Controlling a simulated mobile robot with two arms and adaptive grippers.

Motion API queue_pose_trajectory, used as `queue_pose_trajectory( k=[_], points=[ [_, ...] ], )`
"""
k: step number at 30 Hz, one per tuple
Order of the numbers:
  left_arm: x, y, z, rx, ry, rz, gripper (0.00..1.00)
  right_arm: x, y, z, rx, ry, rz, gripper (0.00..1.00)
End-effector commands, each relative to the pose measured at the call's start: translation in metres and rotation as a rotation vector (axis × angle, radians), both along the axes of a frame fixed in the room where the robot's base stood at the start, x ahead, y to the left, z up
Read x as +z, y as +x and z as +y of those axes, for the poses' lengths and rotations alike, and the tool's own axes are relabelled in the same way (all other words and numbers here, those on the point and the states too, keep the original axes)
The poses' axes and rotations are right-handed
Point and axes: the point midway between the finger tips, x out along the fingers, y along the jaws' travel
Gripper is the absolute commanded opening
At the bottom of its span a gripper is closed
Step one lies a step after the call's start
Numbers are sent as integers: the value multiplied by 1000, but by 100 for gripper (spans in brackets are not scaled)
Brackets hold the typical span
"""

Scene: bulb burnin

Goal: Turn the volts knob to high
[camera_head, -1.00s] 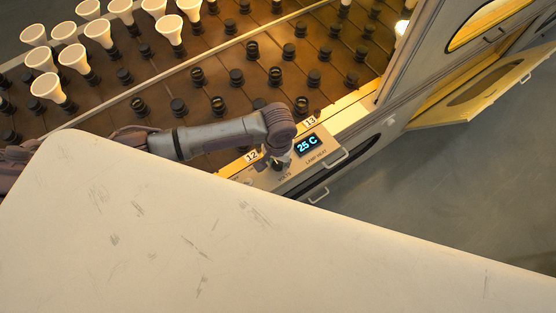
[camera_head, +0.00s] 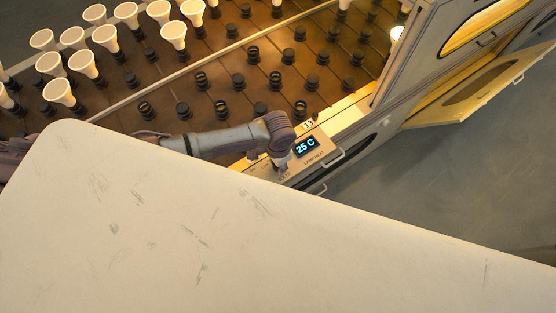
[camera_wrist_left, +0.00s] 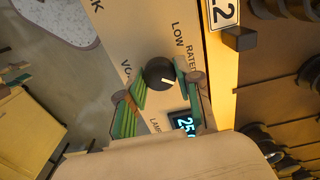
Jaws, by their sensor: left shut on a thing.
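The volts knob (camera_wrist_left: 158,72) is a round black knob with a white pointer line, on a pale panel (camera_wrist_left: 140,25) in the left wrist view. Its pointer aims toward the lower right of that view. The words LOW and RATED show above it, and the volts lettering is partly covered. My left gripper (camera_wrist_left: 158,85) is shut on the knob, with a green-padded finger on either side. In the head view my left gripper (camera_head: 281,162) reaches down to the panel beside the lit display (camera_head: 307,146), and the knob is hidden. My right gripper is not in view.
The display reads 25 C and is partly covered in the left wrist view (camera_wrist_left: 184,123). A rack of black sockets (camera_head: 238,80) with several white bulbs (camera_head: 60,92) lies behind my arm. An open door (camera_head: 480,90) stands at right.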

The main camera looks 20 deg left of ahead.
Motion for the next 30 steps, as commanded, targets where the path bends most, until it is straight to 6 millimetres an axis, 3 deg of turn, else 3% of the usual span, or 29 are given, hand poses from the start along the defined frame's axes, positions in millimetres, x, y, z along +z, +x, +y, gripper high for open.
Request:
queue_pose_trajectory(
  k=[19,20,24,30],
  points=[
    [0,1,0,-61,-1,-3,0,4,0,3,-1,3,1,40],
    [0,1,0,-61,-1,-3,36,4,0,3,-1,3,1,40],
    [0,1,0,-60,-1,-2,59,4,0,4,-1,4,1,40],
    [0,0,0,-59,-1,-2,60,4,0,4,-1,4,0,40]
  ],
)
